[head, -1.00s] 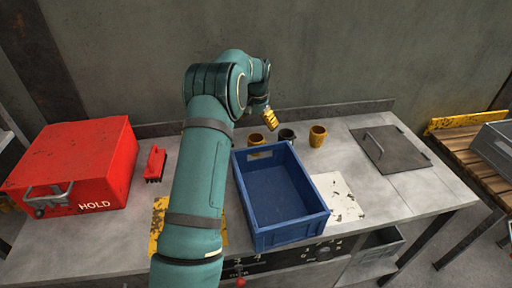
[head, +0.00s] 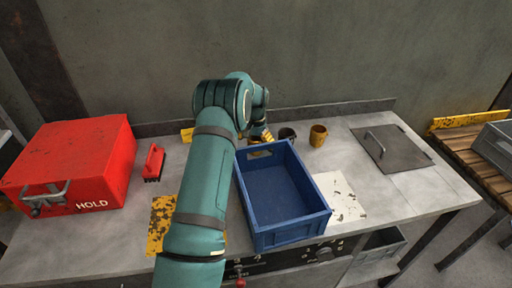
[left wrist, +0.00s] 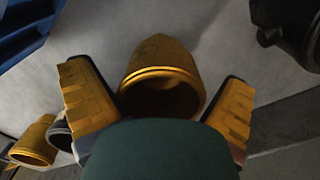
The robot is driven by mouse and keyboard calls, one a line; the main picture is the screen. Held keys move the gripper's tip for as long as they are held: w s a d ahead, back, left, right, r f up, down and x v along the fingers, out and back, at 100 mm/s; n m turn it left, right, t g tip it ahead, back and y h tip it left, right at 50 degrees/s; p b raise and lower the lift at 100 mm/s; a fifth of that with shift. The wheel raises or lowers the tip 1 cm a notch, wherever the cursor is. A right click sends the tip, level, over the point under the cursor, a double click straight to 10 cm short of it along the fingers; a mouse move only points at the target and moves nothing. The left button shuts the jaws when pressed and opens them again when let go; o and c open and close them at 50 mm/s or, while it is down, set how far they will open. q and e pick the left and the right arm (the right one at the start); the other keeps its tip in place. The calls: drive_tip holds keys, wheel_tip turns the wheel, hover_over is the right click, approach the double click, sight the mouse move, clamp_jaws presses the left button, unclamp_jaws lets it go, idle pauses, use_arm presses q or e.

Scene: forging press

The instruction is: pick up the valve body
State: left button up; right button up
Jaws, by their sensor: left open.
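A brass-coloured, hollow, cup-shaped part (left wrist: 160,55), apparently the valve body, lies between the spread yellow fingers of my left gripper (left wrist: 157,92) in the left wrist view. Its dark open mouth faces the camera, and I see a gap beside it on the left. In the head view, my left gripper (head: 261,135) is low at the back edge of the blue crate, and its wrist and fingers hide most of this part. A dark cup (head: 287,135) and another brass-coloured cup (head: 318,136) stand to its right. My right gripper is not in view.
The blue crate (head: 290,230) stands close in front and looks empty. A red HOLD box (head: 75,160) and a red brush (head: 154,160) are at left. A handled plate (head: 390,150) lies at right. A dark object (left wrist: 285,25) is at the wrist view's upper right.

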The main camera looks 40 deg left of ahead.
use_arm(q)
drive_tip(key=shift+c, duration=0.3)
drive_tip(key=c, duration=1.3)
drive_tip(key=shift+r, duration=0.1)
